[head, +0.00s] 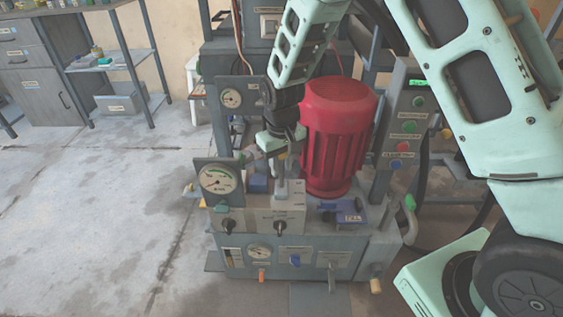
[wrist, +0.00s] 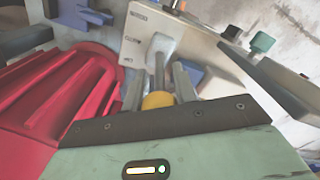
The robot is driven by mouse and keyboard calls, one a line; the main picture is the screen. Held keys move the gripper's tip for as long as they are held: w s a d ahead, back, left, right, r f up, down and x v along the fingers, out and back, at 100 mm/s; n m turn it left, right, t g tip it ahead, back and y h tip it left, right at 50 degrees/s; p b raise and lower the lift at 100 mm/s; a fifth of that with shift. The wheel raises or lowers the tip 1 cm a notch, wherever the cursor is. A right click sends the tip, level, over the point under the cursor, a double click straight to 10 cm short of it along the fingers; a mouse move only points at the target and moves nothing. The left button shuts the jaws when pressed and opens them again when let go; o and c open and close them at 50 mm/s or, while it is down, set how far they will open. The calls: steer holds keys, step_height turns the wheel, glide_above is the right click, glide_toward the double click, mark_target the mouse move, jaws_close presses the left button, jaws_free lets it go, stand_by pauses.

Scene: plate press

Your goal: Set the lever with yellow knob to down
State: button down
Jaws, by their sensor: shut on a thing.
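The yellow knob (wrist: 157,100) shows in the wrist view, close to my palm and between my two grey fingers. Its short grey lever rod (wrist: 160,68) runs away from the palm to a mount on the light-coloured block (wrist: 190,45). My gripper (wrist: 160,82) is shut on the lever at its knob end. In the head view my gripper (head: 282,180) reaches down over the light block (head: 262,216) at the front of the press, left of the red motor. There the knob is hidden by my gripper, and the lever's exact angle is hard to tell.
The ribbed red motor (head: 338,135) stands close to the right of my gripper. A round gauge (head: 218,180) stands to its left. A button panel (head: 405,125), a blue part (head: 345,213) and a green-knobbed lever (head: 409,203) are further right. The floor at left is clear.

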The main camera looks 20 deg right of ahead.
steer(key=shift+s+a, duration=0.1)
steer(key=shift+s, duration=0.15)
steer(key=s+p, duration=0.1)
steer(key=s+a+f+p, duration=0.1)
steer(key=s+p, duration=0.1)
steer(key=shift+s+a, duration=0.15)
steer(key=shift+a, duration=0.05)
steer(key=shift+f, duration=0.1)
stand_by(1.1)
steer(key=c, duration=1.1)
jaws_free()
steer(key=shift+c, duration=0.2)
steer(key=s+a+r+p, duration=0.1)
steer(key=s+r+p, duration=0.1)
steer(key=r+p, duration=0.6)
steer(key=s+a+r+p, duration=0.1)
steer(key=s+r+p, duration=0.2)
steer(key=r+p, duration=0.6)
steer(key=shift+s+a+r, duration=0.2)
steer(key=shift+s+r, duration=0.1)
steer(key=shift+r, duration=0.8)
